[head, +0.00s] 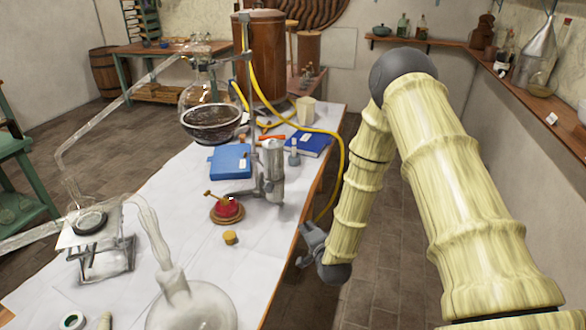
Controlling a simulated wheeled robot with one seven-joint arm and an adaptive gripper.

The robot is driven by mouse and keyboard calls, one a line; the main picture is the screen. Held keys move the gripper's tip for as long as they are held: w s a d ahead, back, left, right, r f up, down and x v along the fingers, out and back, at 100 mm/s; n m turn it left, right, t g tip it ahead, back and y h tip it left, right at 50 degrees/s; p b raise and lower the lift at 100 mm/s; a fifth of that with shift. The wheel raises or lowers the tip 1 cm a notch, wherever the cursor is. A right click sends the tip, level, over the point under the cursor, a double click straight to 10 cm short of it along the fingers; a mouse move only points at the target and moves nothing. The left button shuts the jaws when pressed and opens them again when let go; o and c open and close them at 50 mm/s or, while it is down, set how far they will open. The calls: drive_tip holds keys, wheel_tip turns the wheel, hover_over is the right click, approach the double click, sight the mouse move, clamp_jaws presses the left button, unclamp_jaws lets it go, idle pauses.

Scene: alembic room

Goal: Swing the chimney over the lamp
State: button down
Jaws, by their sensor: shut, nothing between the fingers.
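A small red lamp-like piece (228,209) with brass fittings sits on a round wooden base on the white-covered table. Just behind it to the right stands an upright grey metal cylinder (271,168), which looks like the chimney; a thin side arm reaches from it toward the red piece. The cylinder appears beside the red piece, not over it. My gripper (308,242) is at the right edge of the table, to the right of and nearer than the cylinder, apart from both. It is shut and empty. Its fingertips are small in the picture.
A cork-coloured stopper (230,238) lies in front of the red piece. A large glass flask (190,306) is at the front, glass tubing on the left. The floor right of the table (385,285) is clear.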

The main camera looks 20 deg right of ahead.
drive_tip(key=w+d+r+m+t+h+p, duration=0.1)
drive_tip(key=w+r+m+t, duration=0.15)
drive_tip(key=r, duration=0.35)
drive_tip(key=w+d+r+m+t, duration=0.1)
drive_tip(key=w+d+r, duration=0.1)
drive_tip(key=w+r, duration=0.25)
drive_tip(key=w+a+p, duration=0.3)
drive_tip(key=w+p, duration=0.3)
drive_tip(key=w, duration=0.2)
drive_tip(key=shift+a+r, duration=0.15)
drive_tip(key=shift+r, duration=0.1)
drive_tip(key=shift+a+m, duration=0.15)
drive_tip(key=shift+m, duration=0.1)
